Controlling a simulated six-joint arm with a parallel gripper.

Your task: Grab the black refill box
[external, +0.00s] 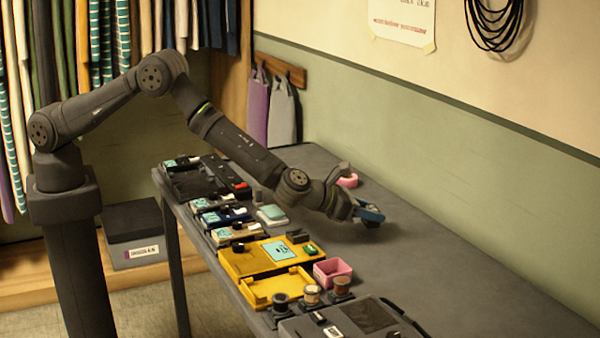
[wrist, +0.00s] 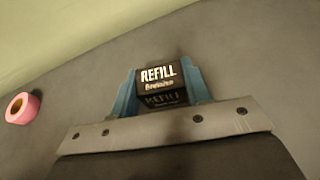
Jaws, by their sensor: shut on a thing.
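The black refill box (wrist: 160,76) shows in the wrist view with white "REFILL" lettering on it. It sits between the two blue fingers of my gripper (wrist: 163,94), which is shut on it. In the external view my gripper (external: 370,214) is over the grey table (external: 440,270), right of the row of devices. The box is mostly hidden there behind the fingers, with only a dark part showing. I cannot tell whether the box touches the table.
A pink roll (wrist: 22,108) lies left of my gripper in the wrist view. A yellow tray (external: 262,262), a pink cup (external: 332,271), several small spools and a dark case (external: 350,320) line the table's near edge. The table's right side is clear up to the wall.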

